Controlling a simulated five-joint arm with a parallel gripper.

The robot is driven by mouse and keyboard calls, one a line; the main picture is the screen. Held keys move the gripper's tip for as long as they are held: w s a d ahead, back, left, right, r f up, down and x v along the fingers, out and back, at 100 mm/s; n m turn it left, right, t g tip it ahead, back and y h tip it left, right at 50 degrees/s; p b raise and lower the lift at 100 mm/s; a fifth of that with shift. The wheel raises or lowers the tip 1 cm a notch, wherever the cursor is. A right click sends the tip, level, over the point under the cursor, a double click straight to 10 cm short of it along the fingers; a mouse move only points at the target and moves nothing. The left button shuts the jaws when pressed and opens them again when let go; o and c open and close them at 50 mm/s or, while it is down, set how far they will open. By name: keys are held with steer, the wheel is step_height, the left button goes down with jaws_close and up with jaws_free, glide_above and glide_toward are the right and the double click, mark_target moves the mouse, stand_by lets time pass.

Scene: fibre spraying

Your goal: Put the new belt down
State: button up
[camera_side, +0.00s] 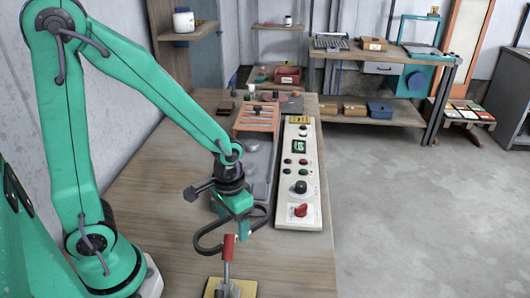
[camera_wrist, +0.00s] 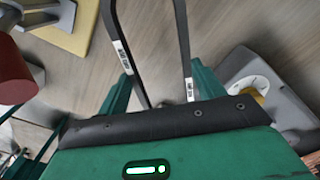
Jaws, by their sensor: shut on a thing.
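The new belt is a thin black loop (camera_side: 208,248) below my gripper (camera_side: 236,207) in the side view. My gripper is shut on it, above the wooden bench and just behind the red-handled clamp. In the wrist view two black strands of the belt (camera_wrist: 183,45), with small white printed labels, run up from between the green fingers (camera_wrist: 160,92). I cannot tell whether the belt touches the bench.
A red-handled clamp (camera_side: 228,250) stands on a yellow plate (camera_side: 211,288) at the bench's front. A white control panel (camera_side: 301,180) with knobs lies to the right of my gripper. A grey machine with an orange grille (camera_side: 258,118) stands behind. Bare bench (camera_side: 165,175) lies left.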

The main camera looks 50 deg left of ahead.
steer(key=shift+f, duration=0.6)
steer(key=shift+f, duration=2.05)
steer(key=shift+f, duration=0.15)
steer(key=o, duration=1)
step_height(320, 180, up, 12)
steer(key=shift+r, duration=0.3)
